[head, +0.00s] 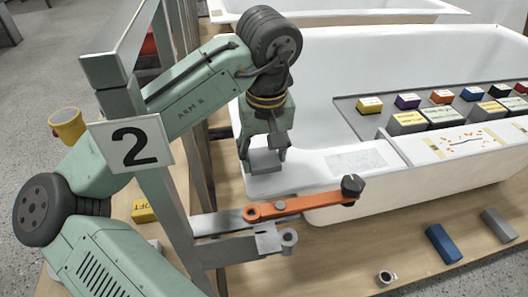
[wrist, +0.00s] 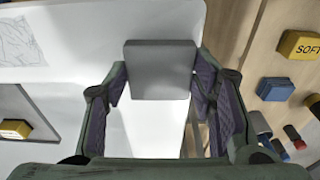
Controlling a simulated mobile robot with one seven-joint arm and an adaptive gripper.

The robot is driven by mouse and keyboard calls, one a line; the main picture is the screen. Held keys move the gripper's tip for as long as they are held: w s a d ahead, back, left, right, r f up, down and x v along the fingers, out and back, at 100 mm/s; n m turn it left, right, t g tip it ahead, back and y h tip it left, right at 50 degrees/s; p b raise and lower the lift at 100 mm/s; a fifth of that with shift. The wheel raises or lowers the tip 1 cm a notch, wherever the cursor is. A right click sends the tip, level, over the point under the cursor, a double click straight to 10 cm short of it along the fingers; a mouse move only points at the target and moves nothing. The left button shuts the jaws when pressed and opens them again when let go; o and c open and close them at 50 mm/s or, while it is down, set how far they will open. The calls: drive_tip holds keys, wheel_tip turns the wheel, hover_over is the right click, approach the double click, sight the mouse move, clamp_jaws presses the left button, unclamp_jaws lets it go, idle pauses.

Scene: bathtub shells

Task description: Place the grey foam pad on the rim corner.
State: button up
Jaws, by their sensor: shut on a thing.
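A grey foam pad (head: 265,161) is between the fingers of my gripper (head: 264,150), near the left end of the white bathtub (head: 330,75). The white rim corner (head: 270,184) is under and around the pad in the head view. White rim surface (wrist: 90,35) also shows beside the pad in the wrist view. I cannot tell whether the pad touches the rim.
An orange lever (head: 300,204) with a dark knob crosses in front of the tub. A grey tray (head: 347,108) holds several coloured blocks. A blue block (head: 443,243), a grey block (head: 498,224) and a yellow SOFT block (head: 144,210) lie on the wood. A numbered post (head: 130,144) stands left.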

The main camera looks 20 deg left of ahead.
sight(265, 162)
drive_tip(key=shift+f, duration=0.5)
drive_tip(key=shift+f+b, duration=0.5)
drive_tip(key=shift+f, duration=0.1)
drive_tip(key=o, duration=1)
drive_tip(key=shift+s+d+r, duration=0.1)
drive_tip(key=shift+s+r, duration=0.05)
drive_tip(key=shift+r, duration=1.1)
drive_tip(key=shift+s+d+r, duration=0.1)
drive_tip(key=shift+r, duration=1.15)
drive_tip(key=shift+s+d+r, duration=0.1)
drive_tip(key=shift+s+r, duration=0.05)
drive_tip(key=shift+r, duration=1.1)
